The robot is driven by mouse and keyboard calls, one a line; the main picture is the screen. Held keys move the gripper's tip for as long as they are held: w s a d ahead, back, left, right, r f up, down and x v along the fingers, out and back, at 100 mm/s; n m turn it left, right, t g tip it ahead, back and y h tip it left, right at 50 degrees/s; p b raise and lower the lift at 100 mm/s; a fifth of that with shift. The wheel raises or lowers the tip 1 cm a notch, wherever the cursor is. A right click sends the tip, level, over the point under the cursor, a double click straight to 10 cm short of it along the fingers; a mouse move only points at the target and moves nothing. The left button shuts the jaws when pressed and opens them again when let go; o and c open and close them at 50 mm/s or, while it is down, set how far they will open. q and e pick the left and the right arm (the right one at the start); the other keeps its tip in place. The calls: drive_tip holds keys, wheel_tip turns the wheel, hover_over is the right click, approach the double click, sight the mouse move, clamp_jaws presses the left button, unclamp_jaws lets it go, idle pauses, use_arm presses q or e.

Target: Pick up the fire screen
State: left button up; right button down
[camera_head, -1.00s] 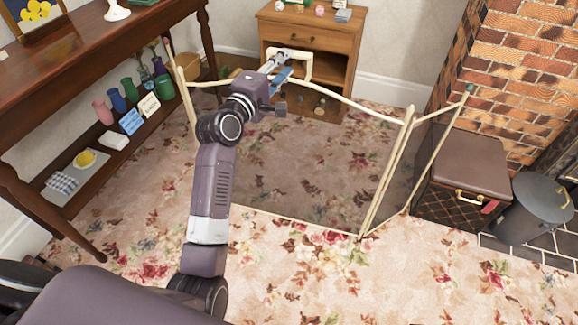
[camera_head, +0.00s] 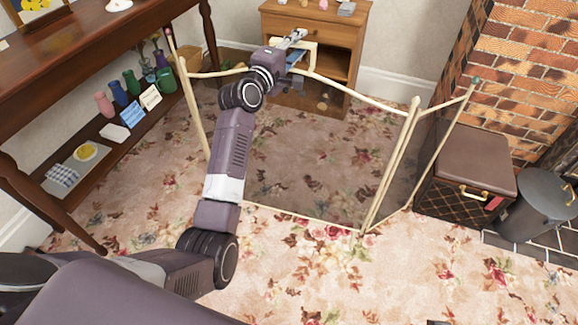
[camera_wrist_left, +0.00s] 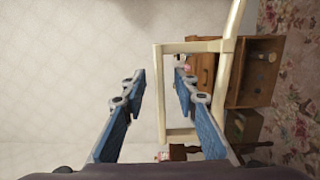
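The fire screen (camera_head: 365,104) stands unfolded on the carpet, with a cream frame and dark see-through panels. Its squared cream handle (camera_head: 313,57) rises from the middle of the top rail. My left arm reaches over the screen, and my left gripper (camera_head: 294,54) is at the handle. In the left wrist view the blue-padded fingers of the left gripper (camera_wrist_left: 159,76) are apart. One bar of the handle (camera_wrist_left: 160,100) lies between them in the picture, with gaps on both sides. I cannot tell how deep it sits. My right gripper does not show.
A wooden cabinet (camera_head: 337,38) stands behind the screen. A dark wooden table (camera_head: 95,62) with vases on its lower shelf is at left. A brown box (camera_head: 467,165) and a metal bin (camera_head: 538,205) stand at right by the brick fireplace (camera_head: 525,60). The front carpet is clear.

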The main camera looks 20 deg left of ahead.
use_arm(q)
clamp_jaws()
drive_tip(key=shift+r, duration=0.45)
drive_tip(key=shift+w+f, duration=0.1)
drive_tip(key=shift+f, duration=0.05)
